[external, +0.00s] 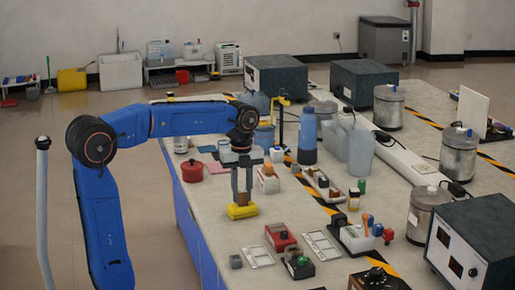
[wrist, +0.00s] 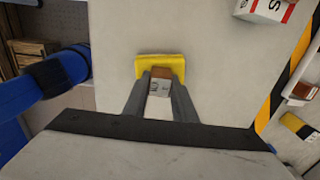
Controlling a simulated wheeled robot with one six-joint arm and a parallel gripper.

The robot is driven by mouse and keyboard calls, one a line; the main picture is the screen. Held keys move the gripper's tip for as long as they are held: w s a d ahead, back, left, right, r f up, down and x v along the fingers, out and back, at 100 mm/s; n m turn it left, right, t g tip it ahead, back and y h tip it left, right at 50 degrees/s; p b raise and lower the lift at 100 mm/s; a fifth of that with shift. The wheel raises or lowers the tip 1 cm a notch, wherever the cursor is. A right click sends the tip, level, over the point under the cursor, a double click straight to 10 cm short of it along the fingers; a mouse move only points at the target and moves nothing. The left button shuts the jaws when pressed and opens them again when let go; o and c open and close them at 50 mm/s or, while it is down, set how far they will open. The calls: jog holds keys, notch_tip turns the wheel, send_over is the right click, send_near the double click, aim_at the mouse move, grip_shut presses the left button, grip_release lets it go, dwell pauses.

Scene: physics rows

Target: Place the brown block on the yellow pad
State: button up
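The yellow pad (external: 242,212) lies on the bench top below my gripper, and it also shows in the wrist view (wrist: 160,59). The small brown block (external: 242,199) is between my fingertips, directly over the pad. In the wrist view the block (wrist: 161,73) has a brown face and a paler face with dark marks. My gripper (external: 242,194) points straight down, with a finger against each side of the block. The block's underside is hidden; it looks to be at the pad's surface, but I cannot tell whether it touches.
A red pot (external: 192,171) stands left of my gripper. A white-and-red box (external: 268,181) is close on the right. Bare bench surrounds the pad.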

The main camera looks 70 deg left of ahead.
aim_at(242, 190)
jog(key=o, duration=0.4)
jog(key=shift+r, duration=0.1)
notch_tip(242, 190, up, 12)
dwell(0.5)
jog(key=s+d+f+n+t, duration=0.2)
jog(key=s+d+f+n, duration=0.6)
jog(key=f, duration=0.4)
jog(key=s+d+f+n+t, duration=0.2)
jog(key=s+d+f+n, duration=0.6)
jog(key=s+f+n, duration=0.2)
jog(key=s+f, duration=0.2)
jog(key=s, duration=0.1)
jog(key=shift+s+d+f+t, duration=0.2)
jog(key=shift+s+t, duration=0.05)
jog(key=shift+t, duration=0.15)
